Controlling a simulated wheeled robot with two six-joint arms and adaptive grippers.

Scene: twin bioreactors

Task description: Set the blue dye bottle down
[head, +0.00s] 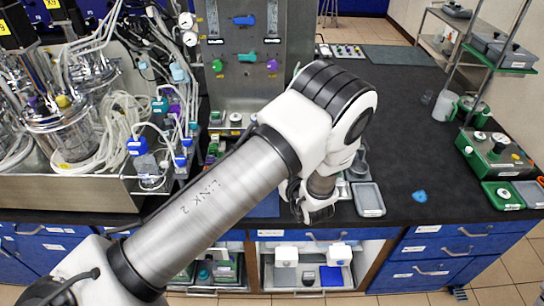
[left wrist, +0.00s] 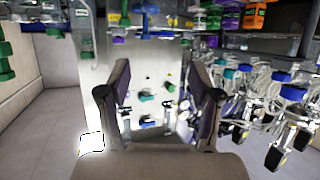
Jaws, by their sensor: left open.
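My left gripper (head: 318,212) hangs over the front edge of the dark bench in the head view, below the bent elbow of my left arm. In the left wrist view its two fingers (left wrist: 160,103) stand wide apart with nothing between them. I cannot pick out the blue dye bottle for certain. A blue-capped bottle (head: 138,146) stands by the left glass vessel, with other small blue caps beside it. My arm hides part of the bench centre. My right gripper is in neither view.
The steel panel (head: 292,40) with coloured knobs rises behind my arm. A grey tray (head: 368,199) lies right of the gripper. A small blue piece (head: 419,196) lies on the bench (head: 400,120), mostly clear there. A green device (head: 495,152) stands at the right.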

